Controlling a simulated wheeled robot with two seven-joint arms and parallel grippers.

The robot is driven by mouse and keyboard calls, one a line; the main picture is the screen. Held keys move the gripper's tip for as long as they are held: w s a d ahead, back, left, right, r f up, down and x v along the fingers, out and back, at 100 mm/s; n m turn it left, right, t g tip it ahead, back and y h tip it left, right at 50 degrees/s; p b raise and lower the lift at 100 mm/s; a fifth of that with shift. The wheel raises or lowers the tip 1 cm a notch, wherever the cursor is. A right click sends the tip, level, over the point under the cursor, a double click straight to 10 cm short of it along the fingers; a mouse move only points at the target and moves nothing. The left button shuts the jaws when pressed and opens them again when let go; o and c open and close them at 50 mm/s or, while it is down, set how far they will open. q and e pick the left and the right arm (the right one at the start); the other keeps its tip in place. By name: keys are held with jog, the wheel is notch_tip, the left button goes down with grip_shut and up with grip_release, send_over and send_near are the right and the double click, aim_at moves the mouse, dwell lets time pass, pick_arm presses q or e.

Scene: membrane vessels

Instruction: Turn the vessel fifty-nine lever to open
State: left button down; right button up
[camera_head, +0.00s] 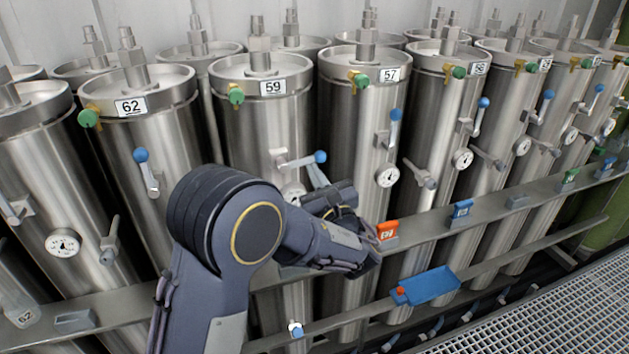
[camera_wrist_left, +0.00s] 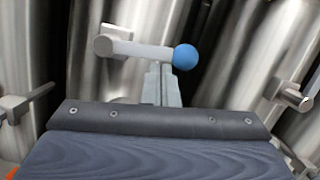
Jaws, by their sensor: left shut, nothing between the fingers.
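Vessel fifty-nine (camera_head: 262,115) is a steel cylinder with a "59" label (camera_head: 272,87) on its rim. Its lever (camera_head: 298,160) has a blue ball knob (camera_head: 320,156) and lies nearly level, knob to the right. In the left wrist view the lever (camera_wrist_left: 140,49) also lies nearly level, with the blue knob (camera_wrist_left: 186,57) at its right end. My left gripper (camera_head: 315,170) is shut and empty, its fingertips just under the lever near the knob. The fingers (camera_wrist_left: 160,72) also show in the left wrist view; I cannot tell whether they touch it. My right gripper is not in view.
Vessel 62 (camera_head: 150,130) stands to the left and vessel 57 (camera_head: 350,130) to the right; their blue-knobbed levers (camera_head: 149,176) (camera_head: 394,132) point up. A gauge (camera_head: 387,176) sits on vessel 57. A rail (camera_head: 440,222) with coloured tags runs in front. Metal grating lies at lower right.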

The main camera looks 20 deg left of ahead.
aim_at(313, 159)
pick_arm(q)
jog(key=n+b, duration=0.1)
jog(key=r+n+b, duration=0.1)
jog(key=n+g+y+b, duration=0.1)
jog(key=n, duration=0.1)
jog(key=shift+w+r, duration=0.1)
jog(key=shift+r, duration=0.15)
jog(key=r+n+b, duration=0.1)
jog(key=n, duration=0.1)
jog(key=n+g+b, duration=0.1)
jog(key=b, duration=0.1)
jog(key=r+n+b, duration=0.1)
jog(key=n, duration=0.1)
jog(key=shift+s+a+r+n+g, duration=0.2)
jog(key=shift+r+n+g, duration=0.1)
jog(key=shift+s+a+r+n+g+b, duration=0.4)
jog(key=shift+r+n+b, duration=0.2)
jog(key=shift+n+b, duration=0.65)
jog(key=shift+s+a+r+n+g+b, duration=0.25)
jog(key=shift+a+r+n+b, duration=0.4)
jog(key=shift+n, duration=0.95)
jog(key=shift+s+a+r+n+g+b, duration=0.3)
jog(key=shift+r+n+b, duration=0.2)
jog(key=shift+n+b, duration=0.8)
jog(key=shift+n, duration=0.25)
jog(key=shift+w, duration=0.15)
